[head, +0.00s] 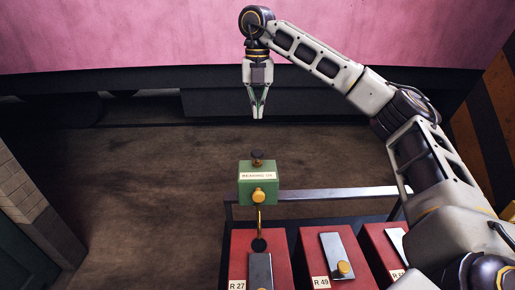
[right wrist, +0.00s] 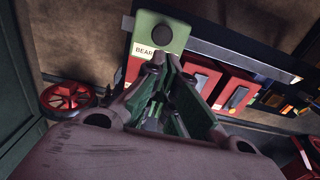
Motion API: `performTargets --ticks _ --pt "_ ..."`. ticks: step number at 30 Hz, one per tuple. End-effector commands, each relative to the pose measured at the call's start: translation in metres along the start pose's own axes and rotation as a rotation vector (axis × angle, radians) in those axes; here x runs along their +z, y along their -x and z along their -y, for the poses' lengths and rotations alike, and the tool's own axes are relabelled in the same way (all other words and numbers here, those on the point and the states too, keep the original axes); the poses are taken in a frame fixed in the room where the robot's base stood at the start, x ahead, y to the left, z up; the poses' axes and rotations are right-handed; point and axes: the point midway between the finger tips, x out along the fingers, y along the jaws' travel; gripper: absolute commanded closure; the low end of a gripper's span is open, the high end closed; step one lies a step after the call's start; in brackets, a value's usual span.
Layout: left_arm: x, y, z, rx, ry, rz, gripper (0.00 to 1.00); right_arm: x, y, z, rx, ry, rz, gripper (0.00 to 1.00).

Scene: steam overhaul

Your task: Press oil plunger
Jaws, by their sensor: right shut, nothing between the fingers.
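The green oil box (head: 245,188), labelled as bearing oil, stands at the middle of the head view. Its dark plunger knob (head: 257,156) sticks up from the top, and a yellow knob (head: 258,195) is on its front. A thin brass spout hangs below it. My right gripper (head: 258,114) points down, shut and empty, and appears above the plunger in the head view with a clear gap. In the right wrist view the green box (right wrist: 178,43) and the round plunger top (right wrist: 162,35) show just beyond my fingertips. My left gripper is not in view.
Red boxes with metal plates stand in front, one labelled R 27 (head: 237,262) and one R 49 (head: 311,262). A metal rail (head: 330,194) runs behind them. The right wrist view shows a red handwheel (right wrist: 66,97) at left. The brown floor (head: 130,190) left of the box is clear.

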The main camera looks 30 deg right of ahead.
Motion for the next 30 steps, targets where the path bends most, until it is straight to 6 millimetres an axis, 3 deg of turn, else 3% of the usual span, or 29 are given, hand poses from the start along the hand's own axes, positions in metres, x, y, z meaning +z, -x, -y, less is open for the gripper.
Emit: performTargets --ticks 17,26,30 --pt "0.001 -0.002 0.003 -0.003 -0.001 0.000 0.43 0.000 -0.007 0.000 0.000 0.002 0.000 1.00" --pt "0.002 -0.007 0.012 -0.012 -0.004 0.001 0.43 0.000 -0.028 0.000 -0.001 0.002 -0.001 1.00" --pt "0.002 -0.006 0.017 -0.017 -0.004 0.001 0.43 0.000 -0.046 0.001 -0.002 0.001 -0.002 1.00"
